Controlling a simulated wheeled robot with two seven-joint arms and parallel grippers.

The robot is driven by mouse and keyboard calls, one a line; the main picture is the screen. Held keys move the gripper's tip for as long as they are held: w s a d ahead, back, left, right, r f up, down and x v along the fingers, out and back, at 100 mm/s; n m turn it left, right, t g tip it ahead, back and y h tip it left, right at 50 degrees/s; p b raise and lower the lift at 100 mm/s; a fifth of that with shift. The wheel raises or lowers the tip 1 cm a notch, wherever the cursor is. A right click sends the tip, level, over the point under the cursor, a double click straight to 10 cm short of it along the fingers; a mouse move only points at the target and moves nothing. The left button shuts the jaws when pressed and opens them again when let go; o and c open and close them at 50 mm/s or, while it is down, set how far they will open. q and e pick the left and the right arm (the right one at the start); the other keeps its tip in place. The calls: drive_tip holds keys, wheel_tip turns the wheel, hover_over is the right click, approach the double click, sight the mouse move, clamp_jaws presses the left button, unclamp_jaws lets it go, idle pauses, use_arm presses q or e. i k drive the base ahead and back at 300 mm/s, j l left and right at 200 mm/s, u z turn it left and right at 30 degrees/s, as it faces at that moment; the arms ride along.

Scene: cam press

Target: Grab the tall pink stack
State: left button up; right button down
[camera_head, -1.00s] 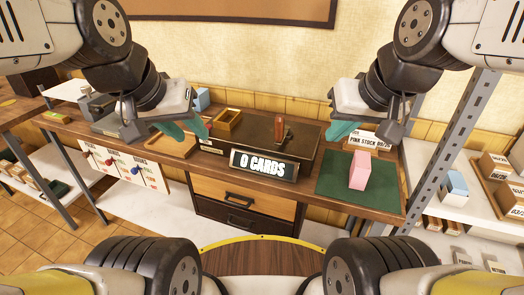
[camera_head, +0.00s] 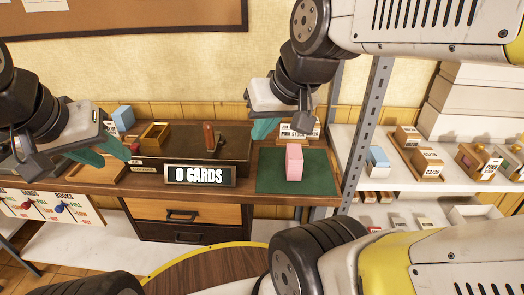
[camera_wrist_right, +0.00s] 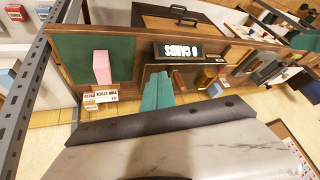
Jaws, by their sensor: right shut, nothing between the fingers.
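The tall pink stack (camera_head: 294,162) stands upright on a dark green mat (camera_head: 265,183) at the right end of the wooden counter. It also shows in the right wrist view (camera_wrist_right: 102,68). My right gripper (camera_head: 264,131) hangs above the back of the counter, left of and apart from the stack. Its teal fingers (camera_wrist_right: 158,90) are together and empty in the right wrist view. My left gripper (camera_head: 95,158) is over the counter's left part, far from the stack. Its fingers overlap in the head view, so its opening is unclear.
A "0 CARDS" sign (camera_head: 199,176) stands at the counter front, left of the mat. A brown press with a lever (camera_head: 209,136) is behind it. A "PINK STOCK" label (camera_head: 300,131) stands behind the stack. A grey shelf post (camera_head: 366,125) rises right of the counter.

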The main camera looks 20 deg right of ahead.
sight(294, 158)
drive_tip(key=j+z, duration=0.15)
drive_tip(key=z, duration=0.2)
drive_tip(key=j+z, duration=0.2)
drive_tip(key=z, duration=0.2)
